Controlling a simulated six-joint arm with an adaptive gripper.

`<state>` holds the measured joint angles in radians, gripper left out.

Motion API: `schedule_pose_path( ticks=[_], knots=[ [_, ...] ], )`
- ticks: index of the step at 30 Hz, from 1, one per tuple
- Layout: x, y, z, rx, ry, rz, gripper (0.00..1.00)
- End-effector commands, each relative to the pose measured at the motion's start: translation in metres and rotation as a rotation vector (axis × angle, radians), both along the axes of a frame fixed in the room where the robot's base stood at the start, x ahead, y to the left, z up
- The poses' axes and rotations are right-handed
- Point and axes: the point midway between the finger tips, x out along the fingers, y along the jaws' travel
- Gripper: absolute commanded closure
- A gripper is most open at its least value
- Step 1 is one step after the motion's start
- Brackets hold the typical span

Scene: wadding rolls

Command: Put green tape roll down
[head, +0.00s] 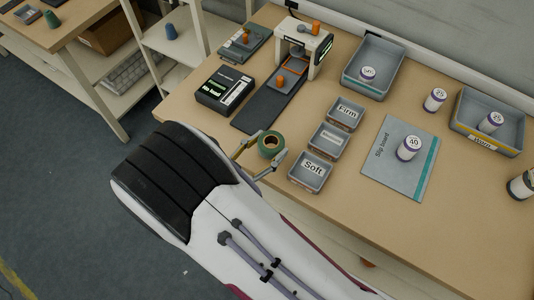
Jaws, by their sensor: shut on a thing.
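A green tape roll (271,144) is held between the fingers of my gripper (262,150), near the front edge of the wooden table (343,203). One finger is on each side of the roll. My gripper is shut on it. The roll's brown-grey core faces up toward the camera. I cannot tell whether the roll touches the tabletop or hangs just above it.
Small trays marked Firm (346,112) and Soft (311,173), with another between, lie right of the roll. A dark mat (257,113) and black box (225,90) lie behind. Grey bins (350,78) stand at the back.

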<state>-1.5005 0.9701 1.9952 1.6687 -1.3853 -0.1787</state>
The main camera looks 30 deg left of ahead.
Motion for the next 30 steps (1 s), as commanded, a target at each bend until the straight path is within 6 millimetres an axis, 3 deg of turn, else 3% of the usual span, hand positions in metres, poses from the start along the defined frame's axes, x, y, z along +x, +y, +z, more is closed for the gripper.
schedule_pose_path(
  ticks=[15, 30],
  knots=[
    [0.000, 0.000, -0.039, -0.001, 0.000, 0.000, 0.74],
    [0.000, 0.000, -0.043, 0.000, 0.000, 0.000, 0.74]
  ],
)
